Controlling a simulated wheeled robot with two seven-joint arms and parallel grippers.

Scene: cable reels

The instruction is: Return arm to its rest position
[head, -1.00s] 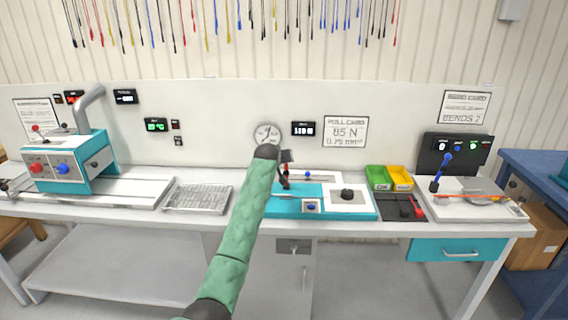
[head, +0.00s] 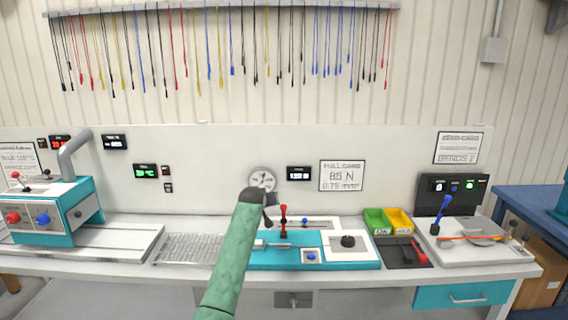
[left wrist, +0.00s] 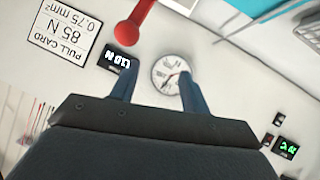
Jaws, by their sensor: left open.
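My left arm (head: 228,255), in a green sleeve, rises from the bottom of the head view over the bench. Its dark wrist end is in front of the wall by the round gauge (head: 262,180). My left gripper (head: 268,212) is mostly hidden behind the wrist there. In the left wrist view its two fingers (left wrist: 156,88) stand apart with nothing between them but the wall and gauge beyond. The red lever (head: 283,218) of the teal pull tester (head: 285,262) stands upright, apart from the gripper; its red knob shows in the left wrist view (left wrist: 140,20). My right gripper is not in view.
A wire tray (head: 190,249) lies left of the tester, and a teal machine (head: 50,215) stands farther left. Green (head: 377,221) and yellow (head: 400,221) bins and a bend rig (head: 475,250) stand right. Cables hang high on the wall. Space above the bench is largely clear.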

